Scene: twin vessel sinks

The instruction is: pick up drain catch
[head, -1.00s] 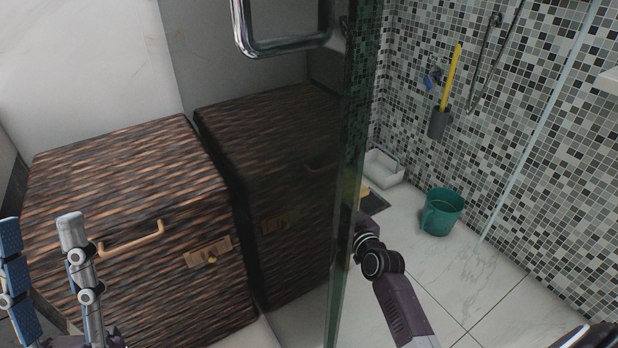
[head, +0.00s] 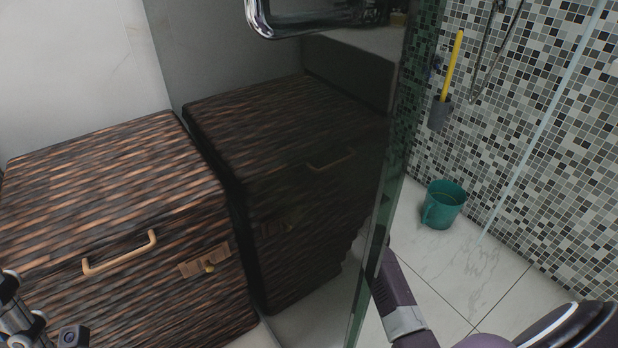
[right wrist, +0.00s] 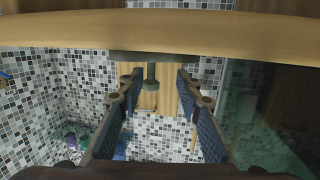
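I cannot make out a drain catch in either current view. In the head view my right arm passes behind the glass door's edge, which hides its gripper. In the right wrist view my right gripper (right wrist: 160,88) is open, its two blue-padded fingers well apart, with nothing seen held between them. My left gripper is mostly cut off at the lower left of the head view; only grey finger joints (head: 18,312) show, so its opening cannot be told.
A glass door (head: 385,220) with a chrome handle (head: 300,28) stands mid-view. A brown woven chest (head: 110,220) is at left. A teal bucket (head: 444,206) stands on the tiled floor by a mosaic wall. A pale wooden edge (right wrist: 160,32) crosses the right wrist view.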

